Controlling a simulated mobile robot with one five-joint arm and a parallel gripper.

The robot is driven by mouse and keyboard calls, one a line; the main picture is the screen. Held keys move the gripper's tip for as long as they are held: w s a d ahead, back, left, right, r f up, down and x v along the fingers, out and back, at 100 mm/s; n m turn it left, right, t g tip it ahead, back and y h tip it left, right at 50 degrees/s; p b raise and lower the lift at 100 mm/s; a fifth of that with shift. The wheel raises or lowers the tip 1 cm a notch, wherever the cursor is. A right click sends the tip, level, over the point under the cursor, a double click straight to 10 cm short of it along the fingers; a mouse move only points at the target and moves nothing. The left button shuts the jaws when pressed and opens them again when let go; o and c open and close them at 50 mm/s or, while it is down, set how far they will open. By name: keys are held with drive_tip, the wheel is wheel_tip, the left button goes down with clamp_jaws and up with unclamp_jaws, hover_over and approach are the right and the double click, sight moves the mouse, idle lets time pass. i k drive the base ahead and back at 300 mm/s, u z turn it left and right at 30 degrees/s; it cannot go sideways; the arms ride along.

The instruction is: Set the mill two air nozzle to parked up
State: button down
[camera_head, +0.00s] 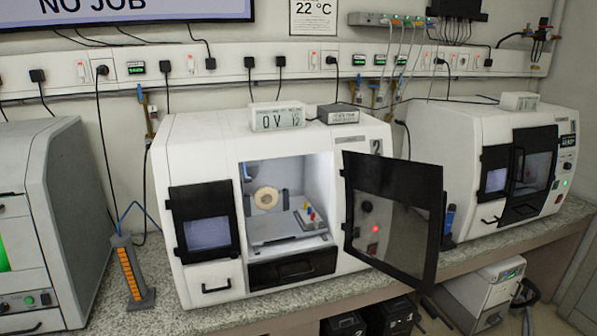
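Mill two (180,155) is the white machine in the middle, with a "2" on its front. Its dark see-through door (392,215) stands swung open to the right. Inside the lit chamber a round beige disc (266,198) stands upright at the left. Small dark and blue parts show around the disc. The air nozzle is too small to tell among them, and so is its position. A block with red, blue and yellow pieces (309,214) sits on the chamber floor at the right. My gripper is not in view.
The open door juts out past the bench (120,318) edge. A second white mill (450,125) stands at the right and a grey machine (85,200) at the left. An orange-marked stand (130,272) is left of mill two. A display box (278,117) sits on top.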

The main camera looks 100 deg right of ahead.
sight(248, 179)
drive_tip(key=k, duration=1.5)
drive_tip(key=z, duration=0.45)
